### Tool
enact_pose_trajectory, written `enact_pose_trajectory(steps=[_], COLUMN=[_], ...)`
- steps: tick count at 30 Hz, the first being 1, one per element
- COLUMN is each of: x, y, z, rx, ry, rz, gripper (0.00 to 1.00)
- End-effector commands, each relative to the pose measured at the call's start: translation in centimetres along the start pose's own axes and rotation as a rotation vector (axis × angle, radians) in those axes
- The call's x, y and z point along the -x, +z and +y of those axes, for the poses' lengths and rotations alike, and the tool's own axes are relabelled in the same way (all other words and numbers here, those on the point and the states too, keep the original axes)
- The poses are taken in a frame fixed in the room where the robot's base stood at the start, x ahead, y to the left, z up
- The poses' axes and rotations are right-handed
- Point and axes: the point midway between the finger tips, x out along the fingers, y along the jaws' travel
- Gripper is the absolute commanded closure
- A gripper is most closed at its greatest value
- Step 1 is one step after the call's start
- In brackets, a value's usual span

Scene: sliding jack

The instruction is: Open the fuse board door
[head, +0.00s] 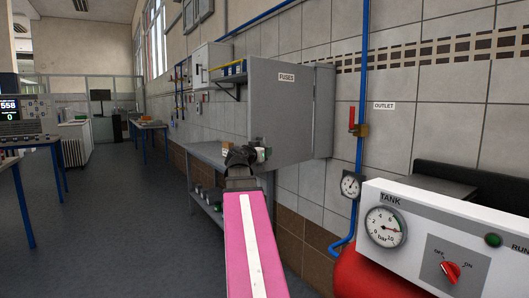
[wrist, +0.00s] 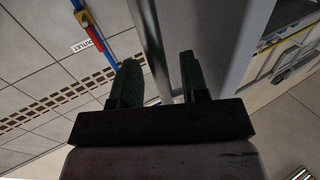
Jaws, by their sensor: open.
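The grey fuse board (head: 323,112) is on the right-hand wall. Its broad grey door panel (head: 283,112), labelled FUSES, faces me and stands out from the wall, so it looks swung open. My gripper (head: 246,156) is at the panel's lower left corner, at the end of my pink arm. In the wrist view, my two dark green fingers (wrist: 160,78) are apart with nothing held between them. Grey metal panels (wrist: 215,45) fill the view beyond and to the right of the fingers. I cannot tell whether a finger touches them. The handle is not clear in either view.
A grey bench (head: 205,153) stands below the fuse board. A blue pipe (head: 362,90) with a red valve lever (head: 351,117) runs down the wall at right. The white tank panel (head: 440,235) is in the right foreground. The floor (head: 110,220) at left is clear.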

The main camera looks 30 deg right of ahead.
Motion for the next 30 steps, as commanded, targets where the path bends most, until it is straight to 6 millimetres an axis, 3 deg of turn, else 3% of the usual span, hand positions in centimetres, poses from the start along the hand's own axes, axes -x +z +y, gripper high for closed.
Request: enact_pose_trajectory(steps=[9, 15, 30], x=[6.2, 8.8, 9.7], y=[0.1, 0.1, 0.0], z=[0.2, 0.1, 0.1], rx=[0.0, 0.0, 0.0], ry=[-0.003, -0.002, 0.0], rz=[0.001, 0.001, 0.0], gripper=[0.59, 0.59, 0.59])
